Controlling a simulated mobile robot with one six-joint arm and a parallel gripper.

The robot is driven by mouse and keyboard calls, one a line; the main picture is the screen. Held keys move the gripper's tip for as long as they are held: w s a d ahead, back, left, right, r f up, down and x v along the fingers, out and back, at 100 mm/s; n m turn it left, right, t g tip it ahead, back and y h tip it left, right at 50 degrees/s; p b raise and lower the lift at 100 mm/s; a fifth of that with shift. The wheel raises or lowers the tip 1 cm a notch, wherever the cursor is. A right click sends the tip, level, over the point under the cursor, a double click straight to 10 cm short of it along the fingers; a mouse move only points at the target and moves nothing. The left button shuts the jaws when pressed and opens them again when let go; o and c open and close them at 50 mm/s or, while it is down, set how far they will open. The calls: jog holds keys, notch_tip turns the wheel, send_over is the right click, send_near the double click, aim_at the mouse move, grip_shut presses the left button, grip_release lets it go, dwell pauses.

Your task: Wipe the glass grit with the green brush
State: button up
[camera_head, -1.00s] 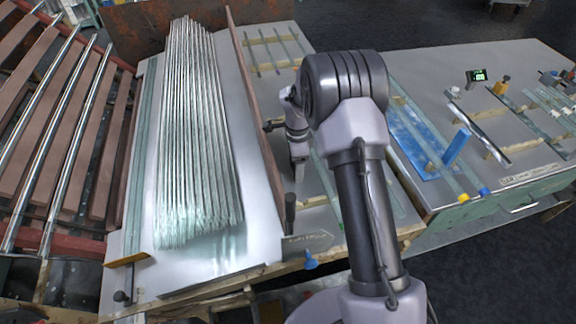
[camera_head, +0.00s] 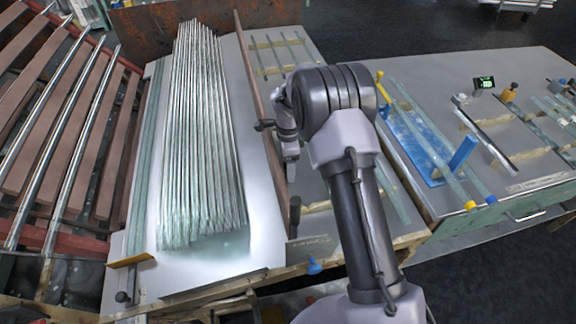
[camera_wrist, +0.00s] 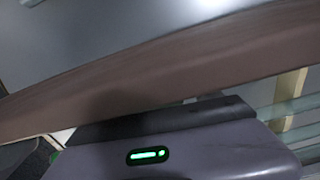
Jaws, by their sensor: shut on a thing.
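My gripper (camera_head: 291,172) hangs over the bench just right of the brown wooden rail (camera_head: 258,110), partly behind my arm in the head view. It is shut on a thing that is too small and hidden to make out. In the wrist view my gripper's grey housing with a green light fills the bottom, and the brown rail (camera_wrist: 150,85) crosses above it; the fingertips do not show. I cannot make out the green brush or the glass grit in either view.
Long glass tubes (camera_head: 200,150) lie on the pale metal board (camera_head: 240,140) left of the rail. A black upright handle (camera_head: 295,210) stands at the rail's near end. Red-framed rollers (camera_head: 60,130) are at the left. A right bench carries a blue fixture (camera_head: 455,160).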

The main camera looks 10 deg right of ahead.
aim_at(299, 170)
jog(key=d, duration=0.3)
jog(key=shift+d+f, duration=0.1)
jog(key=shift+d, duration=0.15)
jog(key=shift+r+p, duration=1.85)
jog(key=shift+r, duration=1.15)
notch_tip(299, 170, up, 3)
jog(key=shift+r+p, duration=0.1)
jog(key=shift+p, duration=0.8)
